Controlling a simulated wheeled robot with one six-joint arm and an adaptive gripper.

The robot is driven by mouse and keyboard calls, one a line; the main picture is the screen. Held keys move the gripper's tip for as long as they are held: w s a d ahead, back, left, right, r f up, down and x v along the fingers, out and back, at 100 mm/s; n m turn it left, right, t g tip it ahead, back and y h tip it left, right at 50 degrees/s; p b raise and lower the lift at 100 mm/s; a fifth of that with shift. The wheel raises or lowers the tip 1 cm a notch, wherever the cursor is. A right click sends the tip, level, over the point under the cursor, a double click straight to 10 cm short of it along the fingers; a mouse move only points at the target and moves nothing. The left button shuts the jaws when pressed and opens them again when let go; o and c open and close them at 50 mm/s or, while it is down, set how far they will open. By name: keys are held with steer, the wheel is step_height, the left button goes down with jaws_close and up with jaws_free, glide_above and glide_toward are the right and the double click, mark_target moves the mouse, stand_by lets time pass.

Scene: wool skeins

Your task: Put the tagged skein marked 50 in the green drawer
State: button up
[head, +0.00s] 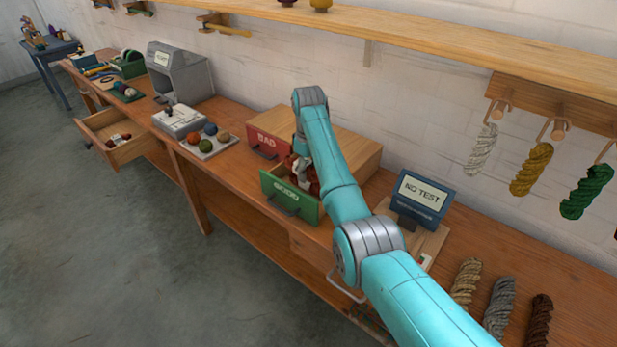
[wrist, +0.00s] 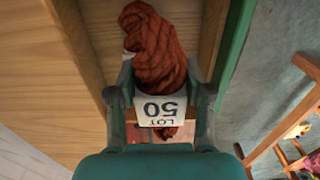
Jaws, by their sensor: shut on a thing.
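My gripper (wrist: 163,92) is shut on the tagged skein (wrist: 157,48), a rust-red twist of wool. Its white tag (wrist: 160,107) sits between the fingers and reads LOT 50, upside down in the wrist view. In the head view the green drawer (head: 289,200), marked GOOD, is pulled open, and my gripper (head: 303,178) reaches down at it. The skein lies over the drawer's wooden inside in the wrist view, beside the green front (wrist: 234,45). Whether it touches the drawer floor I cannot tell. My arm hides part of the drawer.
A red drawer front (head: 267,143), marked BAD, is beside the green one in the same wooden cabinet (head: 345,147). A screen (head: 420,195) reads NO TEST at the right. Several balls of wool lie on a pad (head: 207,149) at the left. Three skeins lie on the bench at the right.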

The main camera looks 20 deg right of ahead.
steer(key=shift+f, duration=1.3)
steer(key=o, duration=1.1)
steer(key=shift+f, duration=0.15)
steer(key=shift+o, duration=0.2)
